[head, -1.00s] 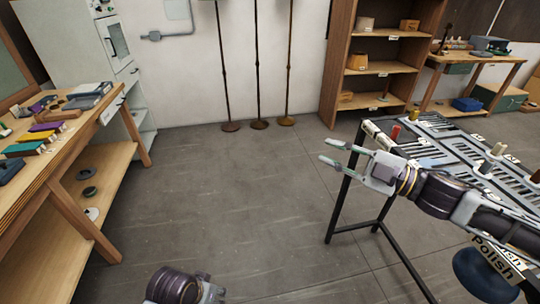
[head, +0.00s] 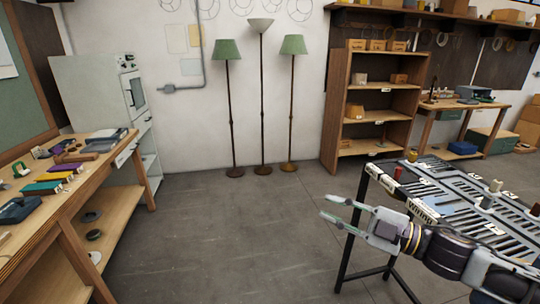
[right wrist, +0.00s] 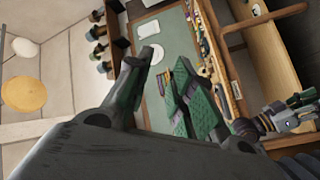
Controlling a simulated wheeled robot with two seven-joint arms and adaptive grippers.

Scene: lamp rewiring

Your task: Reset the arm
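My right gripper (head: 331,208) is in the lower right of the head view, beside the left edge of the dark metal-framed bench. Its two fingers are apart with nothing between them. In the right wrist view its dark fingers (right wrist: 142,88) also stand apart. My left gripper is out of the head view. What looks like my left gripper (right wrist: 298,106) shows small at the right of the right wrist view. I cannot tell if it is open or shut.
The slotted bench top (head: 470,200) lies close to my right arm. A wooden workbench (head: 70,205) stands at the left. Three floor lamps (head: 262,100) stand at the back wall by a wooden shelf (head: 375,130). The floor between is clear.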

